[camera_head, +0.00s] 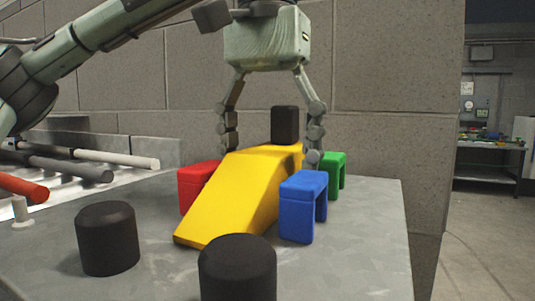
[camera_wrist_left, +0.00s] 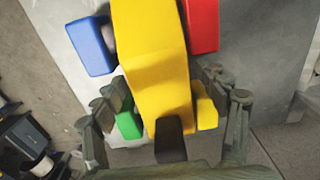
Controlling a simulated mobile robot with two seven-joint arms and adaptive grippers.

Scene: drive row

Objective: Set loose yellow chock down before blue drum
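A yellow wedge (camera_head: 232,198), the likely chock, lies on the grey table, its low end toward me. It also shows in the left wrist view (camera_wrist_left: 150,55). My left gripper (camera_head: 271,152) is above its high end, open, one finger on each side; I cannot tell whether they touch anything. The fingers also show in the left wrist view (camera_wrist_left: 162,90). A smaller yellow piece (camera_wrist_left: 206,108) is beside the wedge's high end. A blue arch-shaped block (camera_head: 302,207) stands right of the wedge. I see no blue drum. My right gripper is not in view.
A red block (camera_head: 192,184) and a green arch block (camera_head: 337,170) stand near the wedge. A dark block (camera_head: 285,125) rises behind it. Two black cylinders (camera_head: 107,238) (camera_head: 238,270) stand at the front. Rods (camera_head: 60,166) lie left. The table's front right is clear.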

